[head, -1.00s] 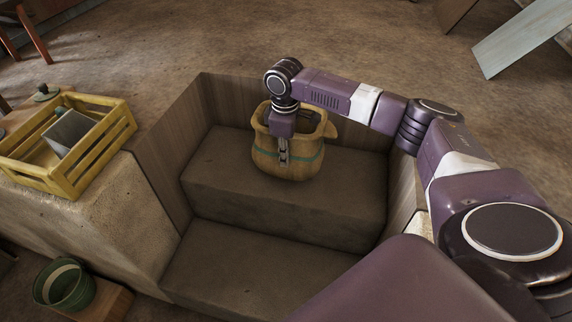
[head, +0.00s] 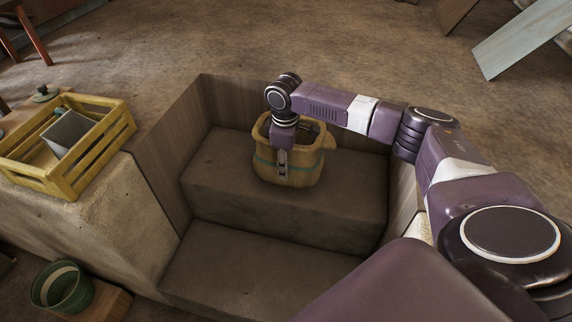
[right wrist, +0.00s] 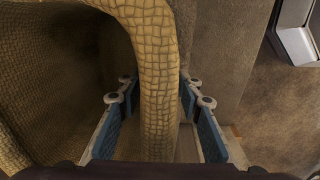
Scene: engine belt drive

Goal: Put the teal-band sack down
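The teal-band sack (head: 290,173) is a tan woven bag with a teal stripe. It is upright over the upper step (head: 225,180) of the boxed-in bay; I cannot tell whether its base bears fully on it. My right gripper (head: 282,172) points down at the sack's front rim. My left gripper is not in view.
Wooden panels (head: 160,190) wall the bay, with a lower step (head: 250,270) in front. A yellow crate (head: 85,178) with a grey item stands on the left ledge. A green pot (head: 62,300) sits at lower left. The upper step is clear beside the sack.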

